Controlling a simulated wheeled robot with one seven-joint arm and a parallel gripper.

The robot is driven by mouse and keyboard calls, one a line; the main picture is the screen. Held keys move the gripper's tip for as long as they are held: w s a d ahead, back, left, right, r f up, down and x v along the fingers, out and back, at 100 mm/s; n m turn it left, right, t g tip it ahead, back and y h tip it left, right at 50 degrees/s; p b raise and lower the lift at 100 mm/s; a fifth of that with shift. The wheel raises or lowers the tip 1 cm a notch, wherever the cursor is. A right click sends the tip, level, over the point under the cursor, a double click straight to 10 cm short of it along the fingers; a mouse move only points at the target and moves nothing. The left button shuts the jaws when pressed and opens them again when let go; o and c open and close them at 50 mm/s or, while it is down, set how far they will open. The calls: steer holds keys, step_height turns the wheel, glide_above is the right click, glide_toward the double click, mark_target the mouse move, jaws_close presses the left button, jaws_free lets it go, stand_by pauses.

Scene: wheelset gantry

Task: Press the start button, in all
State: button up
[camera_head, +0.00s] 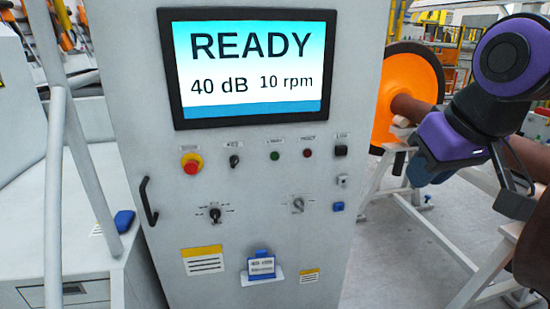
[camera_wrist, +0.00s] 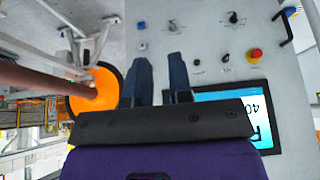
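The control cabinet (camera_head: 230,225) has a row of controls below its screen. A small green button (camera_head: 275,156) sits mid-row under a label too small to read; by its colour it looks like the start button. A small red button (camera_head: 308,153) is to its right. In the wrist view, the panel is upside down and the green button (camera_wrist: 197,62) shows just right of my fingers. My gripper (camera_wrist: 160,58) has two dark fingers with a gap between them, empty. In the head view it is right of the cabinet, its fingertips not clearly visible, apart from the buttons.
The screen (camera_head: 250,65) reads READY, 40 dB, 10 rpm. A red emergency stop (camera_head: 191,163) and a key switch (camera_head: 234,161) are left of the green button. A black handle (camera_head: 148,201) protrudes at left. An orange wheel (camera_head: 408,85) on a stand is behind at right.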

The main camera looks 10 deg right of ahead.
jaws_close()
stand_by(1.4)
